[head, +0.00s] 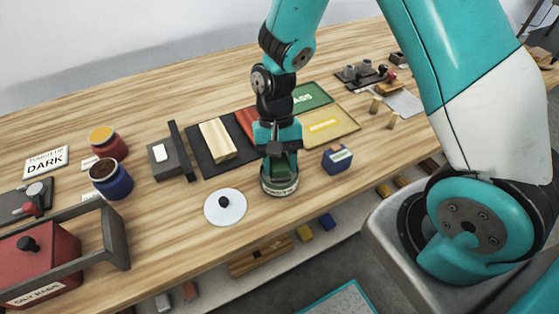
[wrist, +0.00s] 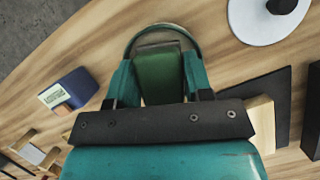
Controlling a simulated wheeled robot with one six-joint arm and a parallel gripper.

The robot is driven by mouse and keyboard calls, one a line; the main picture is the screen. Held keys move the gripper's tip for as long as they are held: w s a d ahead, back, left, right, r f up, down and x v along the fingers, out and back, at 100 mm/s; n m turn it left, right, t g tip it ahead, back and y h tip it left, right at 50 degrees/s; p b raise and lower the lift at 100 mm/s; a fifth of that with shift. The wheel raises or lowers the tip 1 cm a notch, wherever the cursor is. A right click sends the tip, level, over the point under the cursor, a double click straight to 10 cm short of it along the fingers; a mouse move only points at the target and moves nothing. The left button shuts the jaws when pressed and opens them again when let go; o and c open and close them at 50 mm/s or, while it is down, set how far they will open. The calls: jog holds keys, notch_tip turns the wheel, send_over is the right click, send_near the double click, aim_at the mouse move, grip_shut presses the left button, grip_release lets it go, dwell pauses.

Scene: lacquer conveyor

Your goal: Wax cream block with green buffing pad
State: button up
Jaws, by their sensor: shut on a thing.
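My gripper (head: 279,158) points down and is shut on the green buffing pad (wrist: 160,75), which sits between its teal fingers. The pad's lower end is in or just over a round dark green tin (head: 280,187); I cannot tell whether it touches the contents. The tin's rim (wrist: 150,27) shows behind the pad in the wrist view. The cream block (head: 217,140) lies on a dark mat (head: 200,159), left of my gripper. In the wrist view the block (wrist: 262,125) is partly hidden by my gripper.
A white disc lid with black knob (head: 226,207) lies left of the tin. A blue box (head: 337,158) stands to its right. Green and yellow trays (head: 350,126) lie behind. A grey holder (head: 168,158), two jars (head: 111,180) and a red bin (head: 40,265) are farther left.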

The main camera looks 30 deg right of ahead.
aim_at(280, 162)
jog(key=shift+f, duration=0.45)
dwell(1.4)
notch_tip(280, 162, up, 7)
jog(key=p, duration=0.6)
jog(key=shift+r+p, duration=0.1)
jog(key=shift+p, duration=0.25)
dwell(0.5)
